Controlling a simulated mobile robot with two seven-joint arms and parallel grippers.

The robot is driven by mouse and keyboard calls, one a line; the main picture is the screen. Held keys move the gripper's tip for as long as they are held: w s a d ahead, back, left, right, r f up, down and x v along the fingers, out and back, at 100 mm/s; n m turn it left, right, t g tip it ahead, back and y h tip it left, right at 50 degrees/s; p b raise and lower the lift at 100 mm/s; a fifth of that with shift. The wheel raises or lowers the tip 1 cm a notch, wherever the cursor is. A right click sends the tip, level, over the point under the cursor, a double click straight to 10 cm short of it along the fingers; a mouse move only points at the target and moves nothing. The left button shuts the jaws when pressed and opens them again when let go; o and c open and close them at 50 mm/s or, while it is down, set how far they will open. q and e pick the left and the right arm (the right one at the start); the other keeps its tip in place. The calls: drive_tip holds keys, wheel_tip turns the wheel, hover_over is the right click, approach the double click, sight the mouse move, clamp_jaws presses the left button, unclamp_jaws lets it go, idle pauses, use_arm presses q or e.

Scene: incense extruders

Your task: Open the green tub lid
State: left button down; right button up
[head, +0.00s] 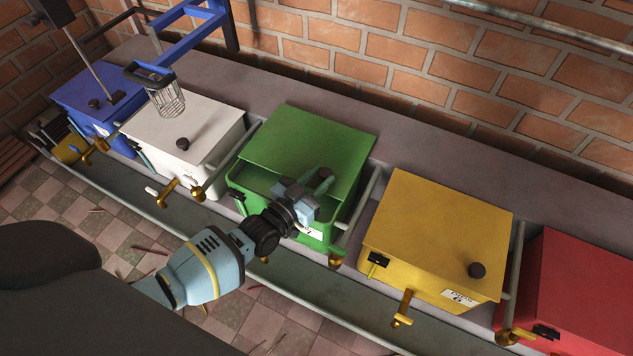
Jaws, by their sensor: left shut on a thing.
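The green tub (252,200) stands in the middle of a row of coloured tubs in the head view. Its green lid (312,142) is tilted up a little at the front, with a dark gap between its front edge and the tub wall. My left gripper (318,182) is at the lid's front right corner, shut on the dark round lid knob (326,174). The gripper partly hides the knob and the tub's front label. My right gripper is not in view.
A white tub (215,125) with a wire basket (167,98) above it and a blue tub (70,92) stand left. A yellow tub (425,225) and a red tub (575,290) stand right. Brass taps stick out in front. A brick wall rises behind.

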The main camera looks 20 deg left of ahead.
use_arm(q)
drive_tip(key=c, duration=1.1)
unclamp_jaws()
drive_tip(key=shift+s, duration=0.1)
drive_tip(key=shift+o, duration=0.2)
drive_tip(key=shift+p+v, duration=1.45)
drive_tip(key=shift+v, duration=2.45)
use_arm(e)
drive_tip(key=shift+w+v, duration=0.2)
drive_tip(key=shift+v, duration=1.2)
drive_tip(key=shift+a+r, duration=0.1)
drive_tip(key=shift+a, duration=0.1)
